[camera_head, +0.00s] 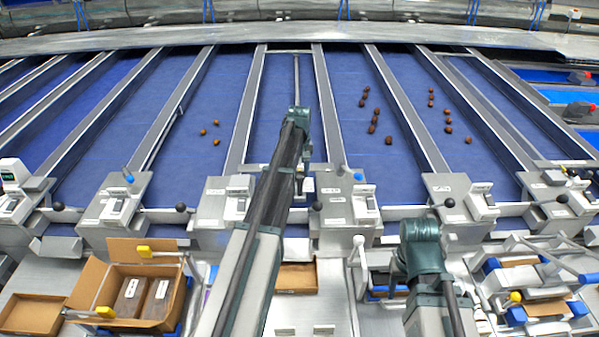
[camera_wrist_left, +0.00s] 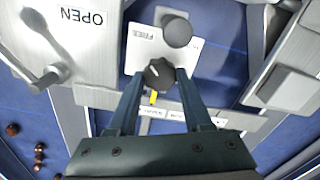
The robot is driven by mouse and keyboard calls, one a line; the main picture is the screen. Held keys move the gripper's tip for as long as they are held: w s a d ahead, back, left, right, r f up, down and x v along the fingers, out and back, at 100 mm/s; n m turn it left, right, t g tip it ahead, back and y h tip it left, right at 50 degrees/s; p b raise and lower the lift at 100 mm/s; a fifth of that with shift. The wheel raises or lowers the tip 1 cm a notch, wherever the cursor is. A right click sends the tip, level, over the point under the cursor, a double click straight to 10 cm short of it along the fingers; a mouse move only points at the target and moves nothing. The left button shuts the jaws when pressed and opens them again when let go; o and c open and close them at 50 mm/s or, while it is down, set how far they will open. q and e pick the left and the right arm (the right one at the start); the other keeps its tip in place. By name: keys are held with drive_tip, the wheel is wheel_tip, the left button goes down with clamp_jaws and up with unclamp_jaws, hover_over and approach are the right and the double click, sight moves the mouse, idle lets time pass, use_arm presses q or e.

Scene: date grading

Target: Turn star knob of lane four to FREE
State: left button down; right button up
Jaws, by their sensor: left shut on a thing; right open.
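In the left wrist view, my left gripper (camera_wrist_left: 160,88) is shut on a small dark star knob (camera_wrist_left: 158,72), one finger on each side. The knob has a light mark on its face, and a yellow mark shows just below it. A white plate (camera_wrist_left: 138,55) behind the knob bears the word FREE, upside down in this view. In the head view my left arm reaches up the middle and hides the knob and the left fingertips. My right gripper (camera_head: 420,235) is at the lower right, open and apart from the lane controls; its fingers are hard to make out.
A grey ball knob (camera_wrist_left: 177,30) sits close beside the star knob. A lever (camera_wrist_left: 45,78) stands by a panel marked OPEN (camera_wrist_left: 75,30). Dates (camera_head: 388,140) lie on the blue lanes between metal rails. An open carton (camera_head: 165,270) stands at the lower left.

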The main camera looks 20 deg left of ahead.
idle(0.5)
use_arm(q)
drive_tip(key=c, duration=0.6)
unclamp_jaws()
drive_tip(key=shift+r, duration=0.1)
wheel_tip(320, 180, up, 14)
drive_tip(key=p, duration=1.3)
drive_tip(key=shift+f+p, duration=0.2)
drive_tip(key=shift+p, duration=0.2)
